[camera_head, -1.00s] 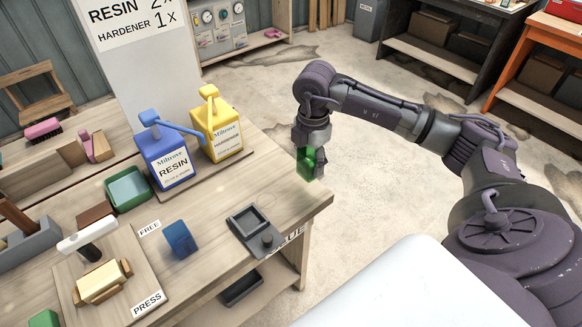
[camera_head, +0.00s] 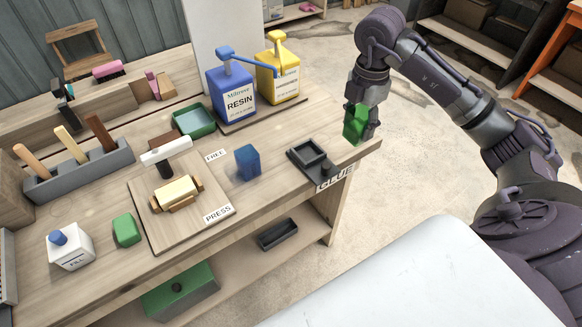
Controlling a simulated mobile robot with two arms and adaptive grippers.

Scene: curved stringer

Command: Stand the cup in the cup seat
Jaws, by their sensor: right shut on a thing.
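My right gripper (camera_head: 357,132) points down and is shut on a squarish green thing that looks like the cup (camera_head: 355,122). The gripper's fingers partly hide it. It is at the right end of the workbench, to the right of and a little behind a dark tray with a square recess (camera_head: 292,153). This tray, by the GLUE label, looks like the cup seat; its recess looks empty. A small round knob stands at its front right corner. I cannot tell the cup's exact height over the bench. My left gripper is not in view.
A blue block (camera_head: 247,162) stands left of the seat, near the FREE label. Blue resin (camera_head: 232,95) and yellow hardener (camera_head: 278,70) pump containers stand behind. A press board (camera_head: 150,235), a green block (camera_head: 126,230) and a white FILL bottle (camera_head: 70,250) are farther left.

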